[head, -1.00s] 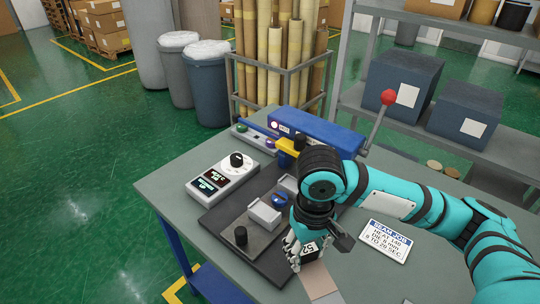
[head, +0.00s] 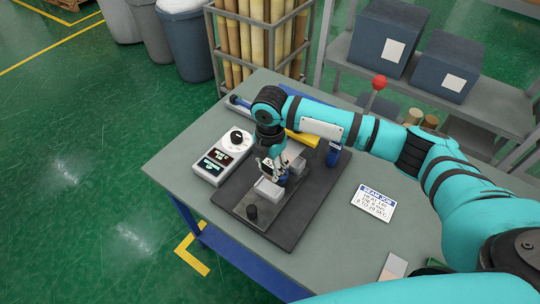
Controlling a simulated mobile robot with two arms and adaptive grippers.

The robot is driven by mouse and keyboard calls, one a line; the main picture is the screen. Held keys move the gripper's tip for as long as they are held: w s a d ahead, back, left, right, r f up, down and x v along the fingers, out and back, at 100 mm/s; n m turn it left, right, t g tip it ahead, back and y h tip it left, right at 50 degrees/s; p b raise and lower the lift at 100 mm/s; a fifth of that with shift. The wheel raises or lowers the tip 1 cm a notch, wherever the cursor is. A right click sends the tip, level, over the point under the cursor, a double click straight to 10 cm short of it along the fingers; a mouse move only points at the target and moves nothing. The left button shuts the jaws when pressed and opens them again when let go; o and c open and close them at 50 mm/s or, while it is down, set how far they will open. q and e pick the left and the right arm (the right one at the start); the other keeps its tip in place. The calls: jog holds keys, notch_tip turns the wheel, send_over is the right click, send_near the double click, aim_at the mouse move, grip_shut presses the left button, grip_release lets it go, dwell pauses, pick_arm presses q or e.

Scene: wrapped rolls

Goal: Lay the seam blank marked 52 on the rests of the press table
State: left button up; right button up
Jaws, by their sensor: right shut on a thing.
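The seam blank marked 52 (head: 267,162) shows as a small dark piece with a white number at my right gripper (head: 274,174). The gripper is shut on it, and the fingers hide much of it. They are over the press table (head: 303,208), a dark plate, between its light grey front block (head: 268,190) and the grey rear block (head: 294,157). I cannot tell whether the blank touches the rests. My left gripper is not in view.
A white control box (head: 222,158) with a dial stands left of the press table. A black knob (head: 252,212) is at the plate's front. A job card (head: 373,203) and flat tan and grey pieces (head: 394,267) lie on the bench to the right.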

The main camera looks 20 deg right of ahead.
jog(key=shift+w+n, duration=0.2)
jog(key=shift+n, duration=0.1)
jog(key=shift+s, duration=0.1)
jog(key=shift+r+p, duration=0.1)
jog(key=shift+p, duration=0.35)
jog(key=shift+f+b, duration=1.2)
jog(key=shift+f, duration=1.4)
jog(key=shift+p, duration=0.65)
jog(key=shift+f, duration=0.1)
